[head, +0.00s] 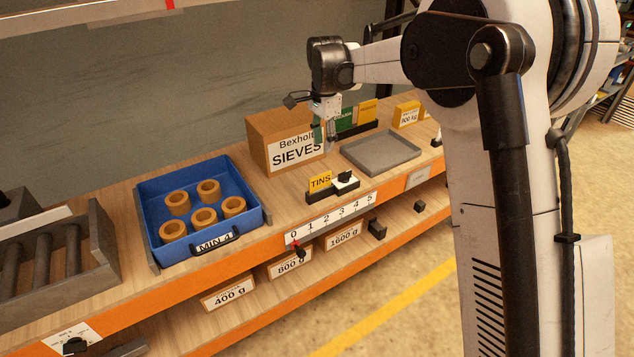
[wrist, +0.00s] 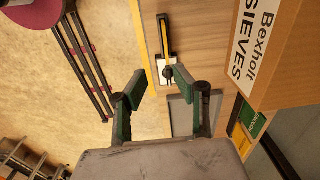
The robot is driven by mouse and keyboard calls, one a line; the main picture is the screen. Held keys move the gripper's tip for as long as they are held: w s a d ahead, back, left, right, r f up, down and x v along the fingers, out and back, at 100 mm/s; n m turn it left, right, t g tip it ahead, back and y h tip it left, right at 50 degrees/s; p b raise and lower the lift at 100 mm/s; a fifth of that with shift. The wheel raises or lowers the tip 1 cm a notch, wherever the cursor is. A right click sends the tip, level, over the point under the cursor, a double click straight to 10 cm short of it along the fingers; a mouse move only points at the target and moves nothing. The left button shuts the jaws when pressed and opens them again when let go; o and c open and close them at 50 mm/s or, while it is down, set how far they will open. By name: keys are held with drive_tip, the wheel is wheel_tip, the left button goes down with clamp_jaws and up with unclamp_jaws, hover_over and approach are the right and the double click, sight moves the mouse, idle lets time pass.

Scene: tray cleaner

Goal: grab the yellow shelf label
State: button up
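A yellow label reading TINS (head: 320,182) stands upright in a black holder near the shelf's front edge, beside a white block with a black knob (head: 345,183). In the wrist view its holder, seen from above with a thin yellow strip (wrist: 164,37), lies beyond my fingertips. A second yellow label (head: 368,111) stands in a longer black rack at the back, beside a green label (head: 344,120). My gripper (head: 325,136) hangs in front of the green label, above the shelf. In the wrist view my gripper (wrist: 159,82) is open, with nothing between its fingers.
A cardboard SIEVES box (head: 270,132) stands left of my gripper, close by. A grey tray (head: 381,152) lies to the right. A blue bin (head: 167,190) with several brown rings is at left. A yellow block (head: 407,114) stands at the back right. Bare wood lies around the TINS holder.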

sight(320, 180)
drive_tip(key=f, duration=0.3)
drive_tip(key=a+f, duration=0.1)
drive_tip(key=f, duration=0.2)
drive_tip(key=w+f, duration=0.1)
drive_tip(key=f, duration=0.3)
drive_tip(key=shift+a, duration=0.25)
drive_tip(key=shift+w+d+f, duration=0.1)
drive_tip(key=shift+d+f, duration=0.1)
drive_tip(key=shift+f, duration=1.15)
drive_tip(key=shift+w+d+f, duration=0.1)
drive_tip(key=shift+d+f, duration=0.05)
drive_tip(key=shift+f, duration=1.15)
clamp_jaws()
